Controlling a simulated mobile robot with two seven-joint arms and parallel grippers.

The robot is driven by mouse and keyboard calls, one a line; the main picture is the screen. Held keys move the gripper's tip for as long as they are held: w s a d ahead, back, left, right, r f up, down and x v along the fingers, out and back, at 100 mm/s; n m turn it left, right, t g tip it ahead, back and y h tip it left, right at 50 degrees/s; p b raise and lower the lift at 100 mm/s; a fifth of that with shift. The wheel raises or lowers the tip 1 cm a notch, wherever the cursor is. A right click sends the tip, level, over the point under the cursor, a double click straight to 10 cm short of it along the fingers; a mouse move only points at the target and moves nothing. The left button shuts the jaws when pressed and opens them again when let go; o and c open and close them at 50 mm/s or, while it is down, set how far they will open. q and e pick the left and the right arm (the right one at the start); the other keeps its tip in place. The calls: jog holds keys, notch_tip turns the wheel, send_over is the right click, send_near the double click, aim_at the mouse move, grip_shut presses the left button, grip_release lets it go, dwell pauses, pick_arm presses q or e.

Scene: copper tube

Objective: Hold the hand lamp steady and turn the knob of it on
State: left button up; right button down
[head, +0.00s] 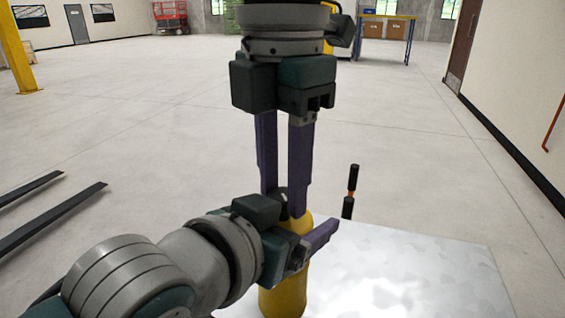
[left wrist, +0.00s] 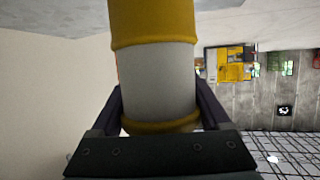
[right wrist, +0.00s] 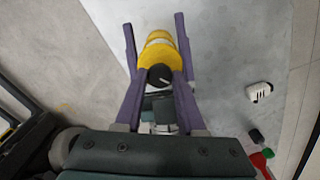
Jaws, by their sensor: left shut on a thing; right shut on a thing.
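The hand lamp (head: 284,292) is yellow and stands upright at the table's near left side. My left gripper (head: 300,248) comes in from the left and is shut around its body. In the left wrist view the lamp (left wrist: 157,80) shows a pale section between yellow parts, between the fingers. My right gripper (head: 283,203) points down from above at the lamp's top, shut on the knob. In the right wrist view the dark round knob (right wrist: 160,75) with a pale mark lies between the right fingertips. The knob is partly hidden in the head view.
A pale table (head: 420,270) lies under and right of the lamp, mostly bare. The right wrist view shows a small white object (right wrist: 259,91) and a red item (right wrist: 262,163) to the right.

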aim_at(283, 194)
jog(key=shift+m, duration=1.5)
jog(key=c, duration=0.5)
grip_release()
notch_tip(283, 194, up, 12)
